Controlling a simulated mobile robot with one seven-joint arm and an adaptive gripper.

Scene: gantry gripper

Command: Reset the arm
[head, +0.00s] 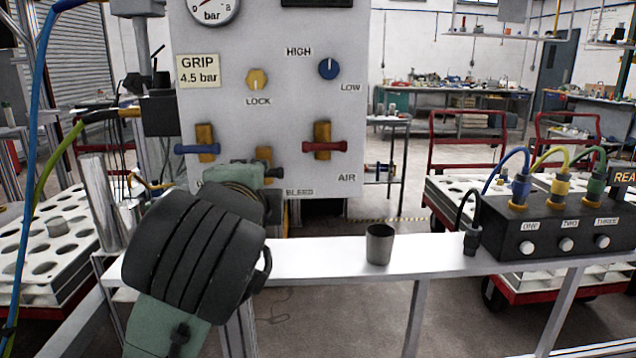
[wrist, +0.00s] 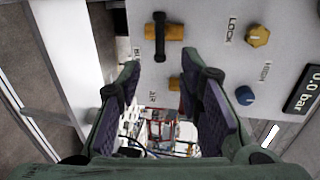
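My gripper (wrist: 163,85) shows in the wrist view with its two fingers spread apart and nothing between them. In the head view my gripper (head: 258,174) is mostly hidden behind my own dark wrist, at the lower part of the control panel (head: 290,120). The bleed valve's black handle (wrist: 159,35) on a brass body is just past the fingertips in the wrist view, apart from them. In the head view its brass body (head: 264,155) shows just above my gripper.
The panel carries a blue-handled valve (head: 198,149), a red-handled valve (head: 323,147), a yellow lock knob (head: 258,79) and a blue knob (head: 328,68). A grey cup (head: 379,244) stands on the rail, left of a black connector box (head: 560,215) with cables. The rail between gripper and cup is clear.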

